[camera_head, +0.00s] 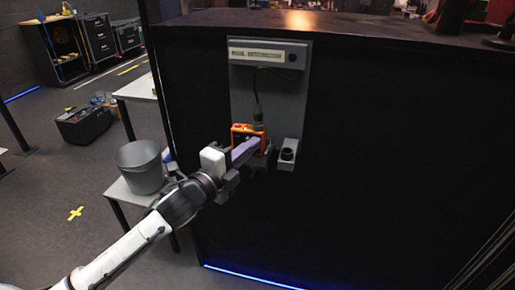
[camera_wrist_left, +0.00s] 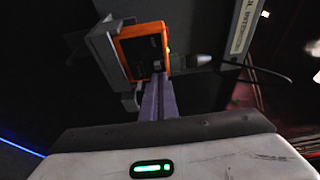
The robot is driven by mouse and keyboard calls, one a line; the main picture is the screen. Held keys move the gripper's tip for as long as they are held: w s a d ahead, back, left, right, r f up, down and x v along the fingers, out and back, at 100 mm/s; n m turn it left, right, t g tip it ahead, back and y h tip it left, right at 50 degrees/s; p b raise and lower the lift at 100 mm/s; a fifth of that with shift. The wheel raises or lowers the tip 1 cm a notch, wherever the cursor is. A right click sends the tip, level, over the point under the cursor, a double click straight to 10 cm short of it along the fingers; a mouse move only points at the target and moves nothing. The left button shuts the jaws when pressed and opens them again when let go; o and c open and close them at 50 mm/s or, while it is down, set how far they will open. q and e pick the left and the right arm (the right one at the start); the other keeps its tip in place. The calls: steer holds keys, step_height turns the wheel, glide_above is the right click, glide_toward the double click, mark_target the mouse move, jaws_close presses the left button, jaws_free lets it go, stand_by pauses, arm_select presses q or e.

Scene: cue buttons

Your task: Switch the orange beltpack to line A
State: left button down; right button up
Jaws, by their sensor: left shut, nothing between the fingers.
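The orange beltpack (camera_head: 241,131) sits in a grey holder on the wall panel, partly hidden behind my left gripper in the head view. In the left wrist view the beltpack (camera_wrist_left: 144,48) shows its dark face with a small switch and a green light at its edge. My left gripper (camera_head: 254,145) is shut and empty, its purple fingers (camera_wrist_left: 157,98) reaching up to the beltpack's face near the switch. I cannot tell whether the fingertips touch it. The switch's position is too small to read. My right gripper is not in view.
The grey panel (camera_head: 293,105) hangs on a black wall, with a labelled box (camera_head: 268,54) above and a cable down to the beltpack. A small grey unit with a round black part (camera_head: 287,154) is right of the beltpack. A grey bucket (camera_head: 141,168) stands on a low table at left.

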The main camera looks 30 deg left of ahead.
arm_select(q)
steer(key=shift+a, duration=0.25)
steer(key=shift+s+a+p, duration=0.25)
steer(key=shift+a+p, duration=0.15)
steer(key=shift+a, duration=0.45)
steer(key=w+d, duration=0.1)
steer(key=d, duration=0.3)
steer(key=s, duration=1)
steer(key=shift+a+b, duration=0.35)
steer(key=shift+a, duration=0.1)
